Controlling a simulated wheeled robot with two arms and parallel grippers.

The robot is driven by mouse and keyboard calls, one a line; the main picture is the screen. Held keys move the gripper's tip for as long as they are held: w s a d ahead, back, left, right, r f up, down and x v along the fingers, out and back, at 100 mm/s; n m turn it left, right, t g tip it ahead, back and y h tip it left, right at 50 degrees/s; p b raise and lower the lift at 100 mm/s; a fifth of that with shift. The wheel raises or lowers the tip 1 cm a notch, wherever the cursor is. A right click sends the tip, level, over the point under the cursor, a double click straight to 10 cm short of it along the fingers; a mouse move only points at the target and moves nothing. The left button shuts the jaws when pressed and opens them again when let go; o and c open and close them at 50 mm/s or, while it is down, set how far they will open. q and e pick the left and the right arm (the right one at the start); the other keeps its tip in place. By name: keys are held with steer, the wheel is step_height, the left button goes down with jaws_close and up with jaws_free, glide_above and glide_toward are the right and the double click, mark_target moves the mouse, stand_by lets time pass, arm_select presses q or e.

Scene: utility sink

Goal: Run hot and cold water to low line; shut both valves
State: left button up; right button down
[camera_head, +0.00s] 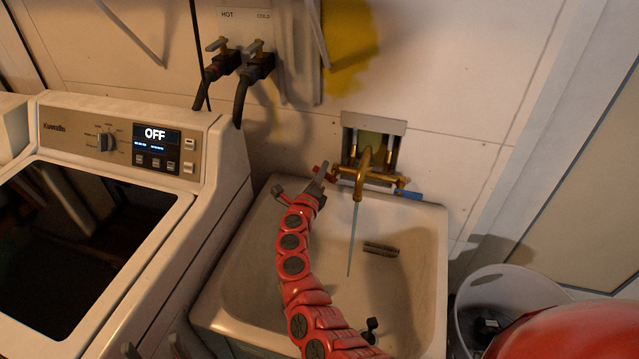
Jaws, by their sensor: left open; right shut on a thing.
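A brass faucet (368,170) on the back wall sends a thin stream of water (352,240) into the utility sink (436,250). Its red hot handle (319,170) is at the left, and its blue cold handle (408,195) is at the right. My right gripper (318,184), on the red arm over the sink's left side, is shut on the red handle and partly covers it. My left gripper (152,350) seems to show only as fingertips at the bottom edge, open, over the washer's front. A dark slotted mark (380,248) is on the basin; the water level cannot be made out.
A washing machine (215,190) reading OFF stands left of the sink. Two hose valves (240,58) marked HOT and COLD are on the wall above it, with dark hoses. A pale bin (480,280) stands at the right. My red arm crosses the basin; its right side is clear.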

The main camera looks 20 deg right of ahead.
steer(key=shift+s+d+f+m+b, duration=0.1)
steer(key=shift+d+m+b, duration=0.05)
steer(key=shift+m+b, duration=0.55)
steer(key=shift+d+r+m+b, duration=0.1)
steer(key=shift+r+m+b, duration=0.3)
steer(key=shift+m+b, duration=0.25)
steer(key=shift+s, duration=0.1)
steer(key=c, duration=0.7)
jaws_free()
steer(key=b+v, duration=0.2)
steer(key=v, duration=1.5)
steer(key=shift+s, duration=0.15)
